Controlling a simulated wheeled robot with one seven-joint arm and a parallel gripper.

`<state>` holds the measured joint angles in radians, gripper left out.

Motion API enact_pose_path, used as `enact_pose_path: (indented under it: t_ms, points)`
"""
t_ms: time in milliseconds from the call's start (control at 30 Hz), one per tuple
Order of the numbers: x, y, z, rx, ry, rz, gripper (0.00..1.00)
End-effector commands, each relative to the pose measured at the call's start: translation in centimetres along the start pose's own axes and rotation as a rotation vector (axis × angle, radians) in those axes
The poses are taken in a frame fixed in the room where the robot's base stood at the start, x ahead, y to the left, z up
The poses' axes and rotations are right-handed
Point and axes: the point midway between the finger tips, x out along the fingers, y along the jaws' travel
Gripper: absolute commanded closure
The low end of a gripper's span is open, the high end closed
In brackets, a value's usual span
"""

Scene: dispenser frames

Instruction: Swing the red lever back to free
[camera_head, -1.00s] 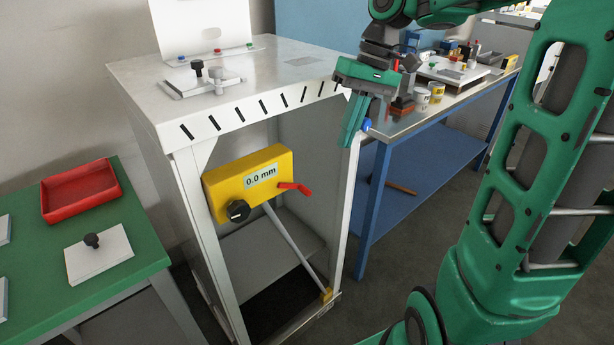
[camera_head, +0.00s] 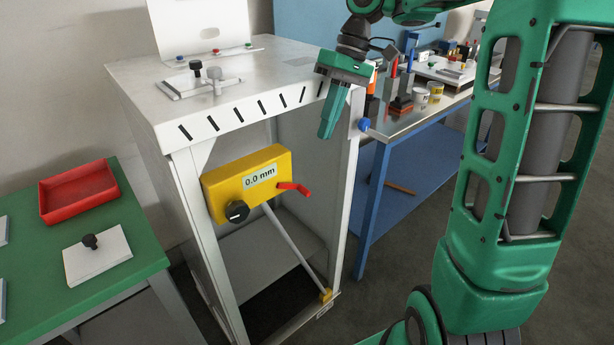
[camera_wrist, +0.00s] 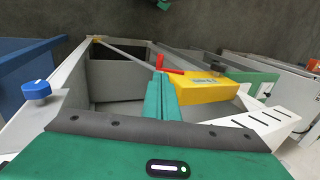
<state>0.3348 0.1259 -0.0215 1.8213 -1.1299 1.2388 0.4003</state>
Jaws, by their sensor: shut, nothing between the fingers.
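The red lever (camera_head: 295,188) sits on the right end of the yellow gauge box (camera_head: 228,184), inside the open front of the white cabinet. The box's display reads 0.0 mm, and a black knob (camera_head: 237,211) is at its lower left. My gripper (camera_head: 327,128) is shut and empty, pointing down, above and to the right of the lever and apart from it in the head view. In the wrist view the lever (camera_wrist: 172,71) shows just past my fingertips (camera_wrist: 160,80), beside the yellow box (camera_wrist: 208,88). The fingers hide part of the view there.
A grey rod (camera_head: 288,240) slants from the box to a yellow block at the cabinet's lower right. The cabinet's top (camera_head: 250,75) overhangs the box. A blue knob (camera_head: 364,124) is on the right post. A green table (camera_head: 60,285) stands left, a blue-legged bench right.

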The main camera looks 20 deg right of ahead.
Motion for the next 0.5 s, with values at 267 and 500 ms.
enact_pose_path:
  t_ms: [267, 500]
  points:
    - [4.0, -0.1, 0.1, -0.001, -0.003, 0.001, 1.00]
    - [8.6, -0.1, 0.1, -0.002, -0.003, 0.000, 1.00]
